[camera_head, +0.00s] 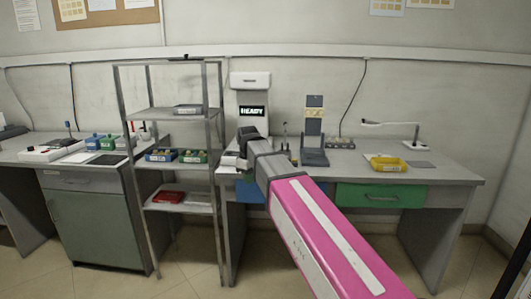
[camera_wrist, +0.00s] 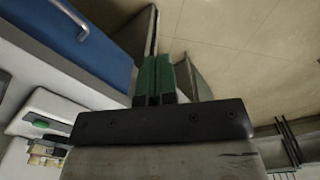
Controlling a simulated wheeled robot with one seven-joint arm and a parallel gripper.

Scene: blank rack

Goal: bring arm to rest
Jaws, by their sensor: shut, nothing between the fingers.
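My gripper (camera_wrist: 155,78) is shut and empty in the wrist view, its two green-padded fingers together. Floor tiles show beyond it, and a blue drawer front (camera_wrist: 85,42) with a metal handle is at the upper left. In the head view my pink and grey arm reaches from the bottom right toward the left part of the right workbench (camera_head: 455,176). Its far end is in front of the bench's left side; the fingertips cannot be made out there.
A metal shelf rack (camera_head: 180,112) with trays and boxes stands left of my arm. A station with a READY display (camera_head: 252,111) is behind the arm's end. A yellow bin (camera_head: 390,165) sits on the right workbench above a green drawer (camera_head: 380,196). A cabinet bench (camera_head: 95,225) stands left.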

